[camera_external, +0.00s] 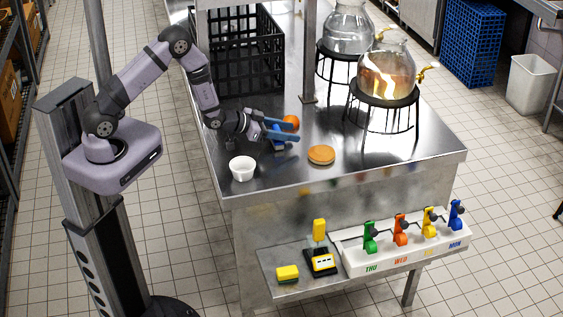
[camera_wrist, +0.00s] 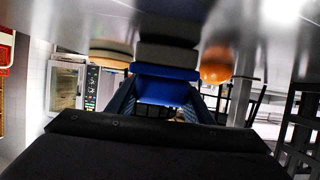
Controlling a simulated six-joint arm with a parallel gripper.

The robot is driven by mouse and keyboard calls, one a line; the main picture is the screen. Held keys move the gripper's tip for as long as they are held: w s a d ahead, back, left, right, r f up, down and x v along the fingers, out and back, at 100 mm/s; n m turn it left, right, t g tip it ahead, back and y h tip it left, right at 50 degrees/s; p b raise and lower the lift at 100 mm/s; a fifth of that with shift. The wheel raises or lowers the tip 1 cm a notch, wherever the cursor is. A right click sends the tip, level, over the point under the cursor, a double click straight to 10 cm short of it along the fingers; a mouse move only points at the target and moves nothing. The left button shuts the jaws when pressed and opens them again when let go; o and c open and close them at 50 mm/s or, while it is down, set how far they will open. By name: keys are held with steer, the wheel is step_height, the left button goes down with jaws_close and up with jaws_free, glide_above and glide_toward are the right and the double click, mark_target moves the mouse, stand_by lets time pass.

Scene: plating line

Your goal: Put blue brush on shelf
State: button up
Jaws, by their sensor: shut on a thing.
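The blue brush (camera_external: 277,146) is at the left part of the steel table, between the fingers of my gripper (camera_external: 287,131). In the wrist view, the blue body of the brush (camera_wrist: 167,88) sits between the two fingers (camera_wrist: 165,103), and my gripper is shut on it. A pale and dark layer shows beyond the blue body, close to the table surface. I cannot tell whether the brush touches the table. A low metal shelf (camera_external: 277,255) juts out from the front of the table.
An orange (camera_external: 291,121), a bun (camera_external: 321,155) and a white bowl (camera_external: 242,168) stand close around my gripper. A black crate (camera_external: 236,65) and glass vessels on black stands (camera_external: 385,95) are behind. A white rack (camera_external: 355,262) with coloured pieces fills the shelf's right.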

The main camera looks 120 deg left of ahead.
steer(key=shift+f, duration=0.15)
steer(key=o, duration=1.1)
steer(key=shift+r, duration=0.25)
steer(key=shift+s+d, duration=0.2)
steer(key=shift+s, duration=0.05)
steer(key=b+v, duration=0.2)
steer(key=v, duration=0.9)
steer(key=shift+d+r+b, duration=0.1)
steer(key=shift+r+b, duration=0.05)
steer(key=shift+b, duration=0.25)
steer(key=c, duration=0.6)
